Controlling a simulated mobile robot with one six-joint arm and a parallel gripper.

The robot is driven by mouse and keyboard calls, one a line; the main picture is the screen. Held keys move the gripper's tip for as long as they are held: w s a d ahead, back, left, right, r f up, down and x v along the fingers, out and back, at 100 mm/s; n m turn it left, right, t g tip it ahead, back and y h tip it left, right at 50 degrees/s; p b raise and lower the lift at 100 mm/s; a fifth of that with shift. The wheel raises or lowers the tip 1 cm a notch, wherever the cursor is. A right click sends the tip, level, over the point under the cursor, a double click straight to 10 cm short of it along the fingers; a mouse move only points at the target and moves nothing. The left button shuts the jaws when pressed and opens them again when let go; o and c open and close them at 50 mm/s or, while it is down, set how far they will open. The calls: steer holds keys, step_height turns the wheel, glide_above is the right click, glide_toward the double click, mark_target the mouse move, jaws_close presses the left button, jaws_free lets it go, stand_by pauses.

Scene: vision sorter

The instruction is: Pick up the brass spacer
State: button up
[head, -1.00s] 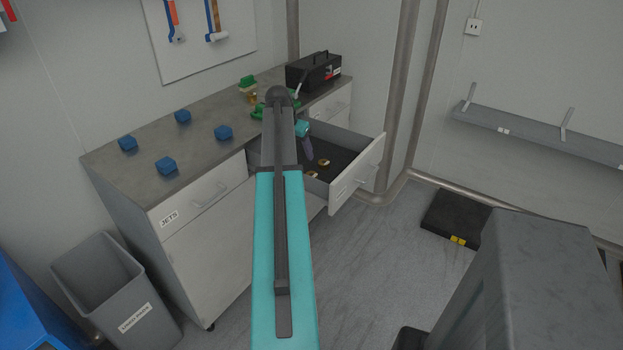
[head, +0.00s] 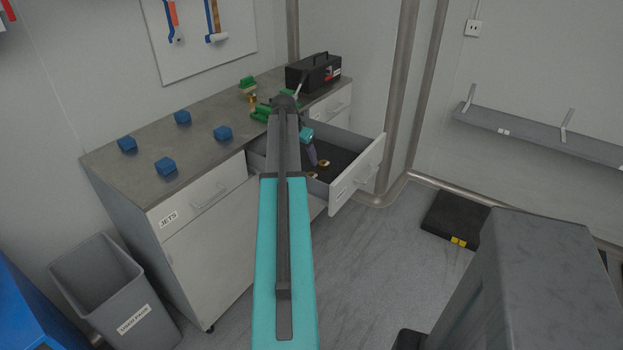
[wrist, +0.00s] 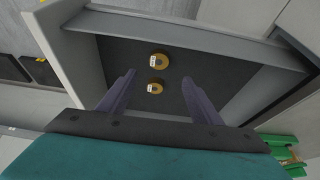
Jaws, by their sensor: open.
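Two round brass spacers with white tags lie apart on the dark floor of the open drawer (head: 358,176). In the wrist view one spacer (wrist: 159,60) is farther from my gripper's base, and the other spacer (wrist: 155,86) is nearer. In the head view they show as small brass spots, one spacer (head: 324,162) and the other spacer (head: 312,176). My gripper (wrist: 160,78) is open and empty, its two purple fingers pointing into the drawer. In the wrist view the nearer spacer appears between the fingers. My arm partly covers the drawer in the head view.
The drawer's walls enclose the spacers. On the worktop (head: 140,165) stand several blue blocks, green pieces (head: 247,82), a small brass-coloured piece (head: 252,101) and a black toolbox (head: 314,72). A grey bin (head: 97,275) stands at the lower left.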

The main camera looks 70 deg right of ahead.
glide_above(311, 175)
steer(key=a, duration=0.3)
steer(key=shift+w+d+f+p, duration=0.1)
steer(key=shift+w+f+p, duration=0.1)
steer(key=shift+f, duration=1.2)
steer(key=shift+w+d+f+p, duration=0.1)
steer(key=shift+f+p, duration=0.1)
steer(key=shift+f, duration=1.15)
steer(key=shift+p+x, duration=0.85)
steer(key=shift+x, duration=1.7)
steer(key=shift+a, duration=0.1)
steer(key=c, duration=1.3)
steer(key=shift+r, duration=0.15)
step_height(311, 175, up, 10)
steer(key=b, duration=0.2)
